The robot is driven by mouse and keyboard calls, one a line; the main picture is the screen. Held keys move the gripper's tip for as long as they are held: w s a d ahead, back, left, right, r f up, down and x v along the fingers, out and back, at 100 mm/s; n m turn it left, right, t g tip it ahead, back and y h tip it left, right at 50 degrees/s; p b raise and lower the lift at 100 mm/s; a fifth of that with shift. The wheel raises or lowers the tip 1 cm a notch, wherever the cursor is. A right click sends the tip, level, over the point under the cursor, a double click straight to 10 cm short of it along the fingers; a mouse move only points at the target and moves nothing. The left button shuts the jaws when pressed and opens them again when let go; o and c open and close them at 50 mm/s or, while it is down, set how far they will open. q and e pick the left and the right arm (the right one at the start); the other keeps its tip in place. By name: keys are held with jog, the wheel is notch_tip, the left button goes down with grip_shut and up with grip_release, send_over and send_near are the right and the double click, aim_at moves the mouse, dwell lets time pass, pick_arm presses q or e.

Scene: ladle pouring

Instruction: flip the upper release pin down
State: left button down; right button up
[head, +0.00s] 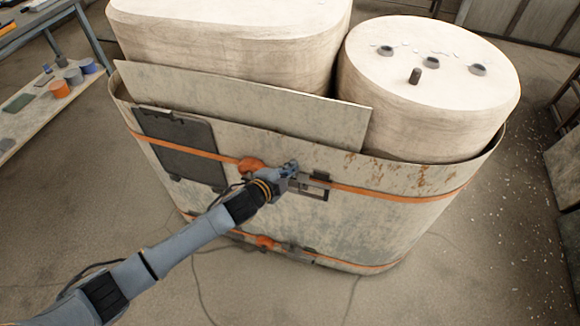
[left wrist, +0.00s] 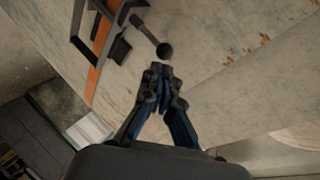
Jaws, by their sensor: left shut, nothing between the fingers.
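The upper release pin (left wrist: 151,37) is a thin dark rod with a round ball end, beside the upper latch frame (left wrist: 95,28) in the left wrist view. In the head view the latch frame (head: 318,190) sits on the upper orange strap (head: 400,198), and I cannot make out the pin there. My left gripper (head: 291,170) is shut and empty just left of the latch. In the left wrist view its fingertips (left wrist: 160,72) are just short of the ball, with a small gap showing. My right gripper is in neither view.
The strap wraps a large worn container (head: 370,225) holding two pale rounded blocks. A dark panel (head: 178,150) and an orange piece (head: 250,165) are left of the latch. A shelf (head: 45,105) stands far left.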

pick_arm(q)
jog(key=shift+w+f, duration=0.15)
notch_tip(320, 180, down, 2)
jog(key=shift+f+b, duration=0.1)
jog(key=shift+b, duration=0.55)
